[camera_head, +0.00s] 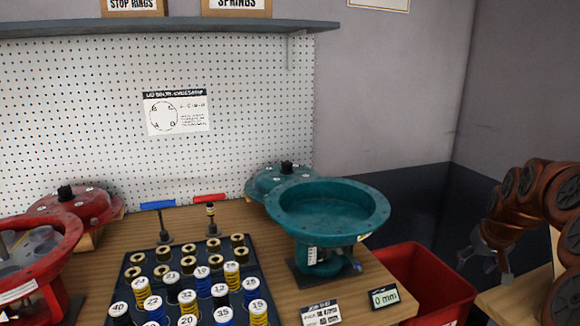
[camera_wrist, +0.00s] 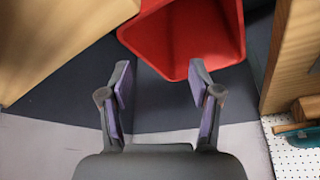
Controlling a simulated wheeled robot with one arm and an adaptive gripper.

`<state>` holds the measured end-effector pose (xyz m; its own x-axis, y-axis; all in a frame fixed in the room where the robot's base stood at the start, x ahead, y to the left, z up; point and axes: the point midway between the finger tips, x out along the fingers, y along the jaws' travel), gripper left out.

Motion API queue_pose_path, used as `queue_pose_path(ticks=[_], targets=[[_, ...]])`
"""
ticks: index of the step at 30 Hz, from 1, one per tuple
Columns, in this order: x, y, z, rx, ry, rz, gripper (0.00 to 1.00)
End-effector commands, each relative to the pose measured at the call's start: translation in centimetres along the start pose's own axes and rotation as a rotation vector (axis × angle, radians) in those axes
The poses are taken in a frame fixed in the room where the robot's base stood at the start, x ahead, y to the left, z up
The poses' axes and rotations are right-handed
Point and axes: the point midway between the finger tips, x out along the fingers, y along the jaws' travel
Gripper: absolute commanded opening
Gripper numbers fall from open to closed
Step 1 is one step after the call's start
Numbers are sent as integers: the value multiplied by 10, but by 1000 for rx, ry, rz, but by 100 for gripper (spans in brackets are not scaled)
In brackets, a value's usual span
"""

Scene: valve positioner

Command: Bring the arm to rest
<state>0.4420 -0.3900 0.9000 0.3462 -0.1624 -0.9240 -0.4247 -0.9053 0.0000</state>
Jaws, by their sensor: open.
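My arm, with copper-coloured links, shows folded at the right edge of the head view. My gripper (camera_head: 482,254) hangs at its end, to the right of the teal actuator housing and clear of it. In the wrist view my gripper (camera_wrist: 159,68) has its two purple-padded fingers spread apart with nothing between them. Beyond the fingertips lie a red bin (camera_wrist: 180,40) and dark floor. The gripper touches nothing that I can see.
The red bin (camera_head: 408,262) stands beside the wooden bench (camera_head: 265,262). The bench holds the teal housing (camera_head: 330,213), a red housing (camera_head: 62,232) and a dark tray (camera_head: 262,276) with several springs and rings. Another wooden surface (camera_head: 515,296) lies under my arm. Dark floor is open between them.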

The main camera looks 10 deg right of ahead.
Motion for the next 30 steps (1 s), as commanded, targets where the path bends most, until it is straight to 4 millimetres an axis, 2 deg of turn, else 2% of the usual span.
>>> queue_pose_path(ticks=[2, 8, 17, 23, 26, 27, 30], targets=[[0, 0, 0, 0, 0, 0, 63], [-4, -35, 10, -42, -29, -27, 63], [-14, -101, 40, -122, -95, -73, 63], [-27, -164, 86, -209, -178, -107, 63], [-38, -201, 129, -268, -246, -120, 63], [-43, -213, 148, -292, -275, -123, 63], [-54, -236, 197, -342, -349, -120, 63]])
